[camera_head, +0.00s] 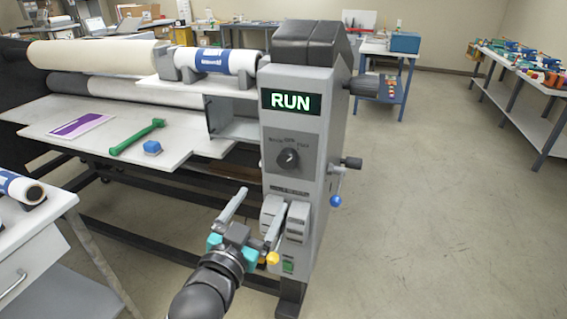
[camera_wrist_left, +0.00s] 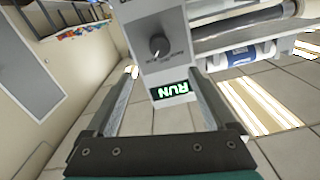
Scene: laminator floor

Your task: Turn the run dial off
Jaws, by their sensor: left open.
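The run dial (camera_head: 288,159) is a round black knob with a light pointer mark on the grey front panel of the laminator (camera_head: 331,135). A lit green RUN display (camera_head: 290,102) sits above it. In the left wrist view the dial (camera_wrist_left: 158,46) shows beyond the fingertips, with the RUN display (camera_wrist_left: 171,91) between the fingers. My left gripper (camera_head: 258,213) is open and empty, in front of the panel and below the dial, apart from it. It also shows in the left wrist view (camera_wrist_left: 163,84). My right gripper is not in view.
A lever with a blue ball (camera_head: 336,201) sticks out at the panel's right side. Grey blocks (camera_head: 285,218) and a green button (camera_head: 288,267) are low on the panel. The floor (camera_head: 430,200) at right is clear.

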